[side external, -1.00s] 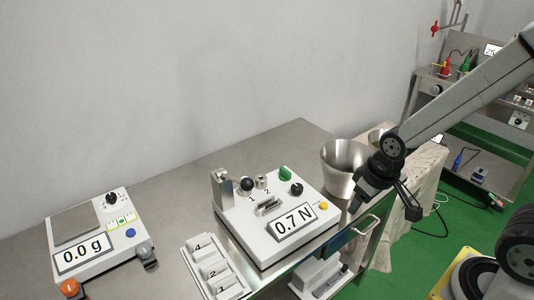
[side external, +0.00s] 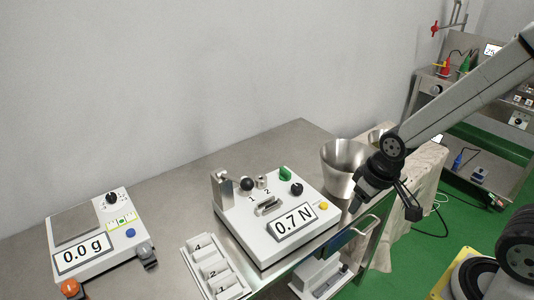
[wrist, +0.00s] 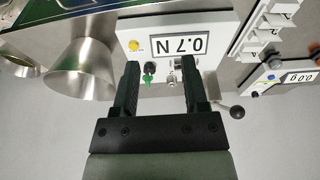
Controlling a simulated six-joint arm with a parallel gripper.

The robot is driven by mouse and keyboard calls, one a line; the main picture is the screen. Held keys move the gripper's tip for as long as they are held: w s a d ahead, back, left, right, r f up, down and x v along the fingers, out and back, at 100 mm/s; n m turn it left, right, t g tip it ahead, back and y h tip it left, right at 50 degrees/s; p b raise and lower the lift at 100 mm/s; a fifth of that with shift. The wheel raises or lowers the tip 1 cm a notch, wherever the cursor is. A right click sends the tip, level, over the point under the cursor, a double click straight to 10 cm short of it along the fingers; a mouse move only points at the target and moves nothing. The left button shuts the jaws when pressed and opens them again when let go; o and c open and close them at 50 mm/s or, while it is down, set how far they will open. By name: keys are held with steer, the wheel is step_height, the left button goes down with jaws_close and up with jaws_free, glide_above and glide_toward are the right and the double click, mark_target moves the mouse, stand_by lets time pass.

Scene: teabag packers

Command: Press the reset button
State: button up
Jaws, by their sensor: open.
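No button has a readable "reset" label. The white force tester (side external: 262,238) reads 0.7 N and has a small yellow button (side external: 323,206) right of its display; it also shows in the wrist view (wrist: 134,46). The white scale (side external: 90,275) at the left reads 0.0 g and has a blue button (side external: 130,233). My gripper (side external: 357,205) is right of the tester, beside the metal cup. In the wrist view my gripper (wrist: 159,63) is open and empty, its fingers in front of the tester's knobs.
A metal cup (side external: 343,158) stands behind the tester, close to my gripper. A black knob (side external: 296,188), a green knob (side external: 285,173) and a black ball lever (side external: 247,184) rise from the tester. A numbered white tray (side external: 205,262) lies at its left. The back of the steel table (side external: 190,178) is clear.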

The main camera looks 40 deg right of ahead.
jaws_close()
stand_by(1.5)
